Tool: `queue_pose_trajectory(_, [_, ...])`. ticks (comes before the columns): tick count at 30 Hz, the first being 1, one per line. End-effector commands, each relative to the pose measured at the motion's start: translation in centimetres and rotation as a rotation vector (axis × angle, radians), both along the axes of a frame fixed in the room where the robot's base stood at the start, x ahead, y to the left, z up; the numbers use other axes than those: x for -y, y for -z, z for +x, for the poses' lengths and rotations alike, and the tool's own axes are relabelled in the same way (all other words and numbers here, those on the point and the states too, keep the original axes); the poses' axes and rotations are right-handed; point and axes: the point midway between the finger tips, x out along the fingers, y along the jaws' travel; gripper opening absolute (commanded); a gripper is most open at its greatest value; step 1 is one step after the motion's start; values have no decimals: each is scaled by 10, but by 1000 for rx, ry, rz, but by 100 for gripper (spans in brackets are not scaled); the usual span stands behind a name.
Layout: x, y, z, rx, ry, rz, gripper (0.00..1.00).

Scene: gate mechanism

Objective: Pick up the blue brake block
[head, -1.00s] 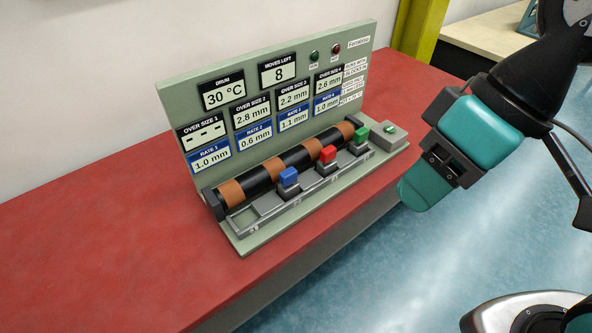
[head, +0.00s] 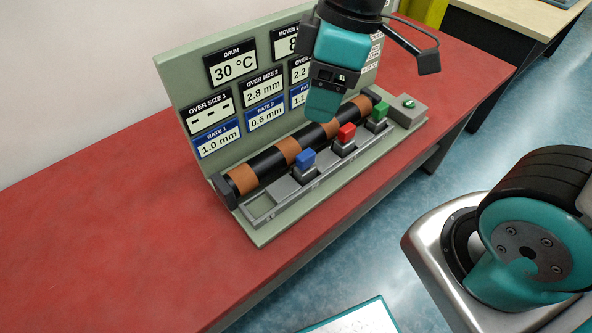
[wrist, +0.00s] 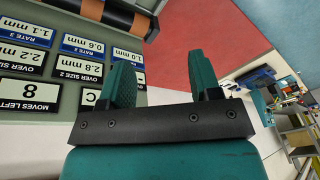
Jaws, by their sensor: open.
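The blue brake block (head: 305,158) sits on a grey slider in the rail (head: 285,191) along the front of the green gate panel, below the striped drum (head: 290,150). My gripper (head: 320,112) is above and behind the blue block in the head view, near the drum and in front of the panel. It is apart from the block. In the wrist view my gripper (wrist: 162,82) shows two teal fingers spread apart with nothing between them. The blue block does not show in the wrist view.
A red block (head: 346,131) and a green block (head: 379,111) stand farther right along the same rail. A grey box with a green button (head: 408,103) is at the rail's right end. The red table (head: 110,225) is clear to the left.

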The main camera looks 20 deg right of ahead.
Motion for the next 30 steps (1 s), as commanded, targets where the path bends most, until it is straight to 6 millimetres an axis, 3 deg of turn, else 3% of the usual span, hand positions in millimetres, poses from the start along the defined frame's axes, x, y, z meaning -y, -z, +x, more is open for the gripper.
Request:
queue_pose_trajectory(1, [4, 23, 20, 16, -103, -36, 57])
queue_pose_trajectory(6, [19, 69, 75, 70, -480, -148, 57])
queue_pose_trajectory(12, [32, 102, 109, 80, -752, -219, 57])
queue_pose_trajectory(17, [35, 119, 114, 76, -812, -231, 57])
queue_pose_trajectory(30, [34, 211, 113, 76, -812, -230, 57])
